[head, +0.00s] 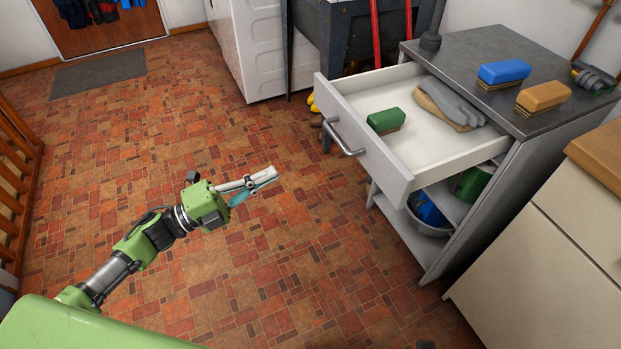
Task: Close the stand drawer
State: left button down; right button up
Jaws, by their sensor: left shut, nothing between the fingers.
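The stand drawer (362,133) is pulled well out of the grey-topped stand (470,229). Its front carries a metal bar handle (343,139). Inside lie a green brush (386,120) and a pair of grey and tan gloves (449,106). My left gripper (272,174) is shut and empty over the open floor. It is to the left of the drawer front and apart from it, pointing toward it. My right gripper is not in view.
A blue brush (504,72) and a tan brush (543,95) stand on the stand top. A basin (428,224) sits on the shelf below. A cream cabinet (545,262) stands at the right, a white appliance (262,48) at the back. The tiled floor before the drawer is clear.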

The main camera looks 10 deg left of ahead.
pick_arm(q)
jog(key=x, duration=1.4)
jog(key=shift+s, duration=0.2)
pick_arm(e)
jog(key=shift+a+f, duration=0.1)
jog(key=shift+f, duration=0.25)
pick_arm(q)
jog(key=shift+d+r, duration=0.15)
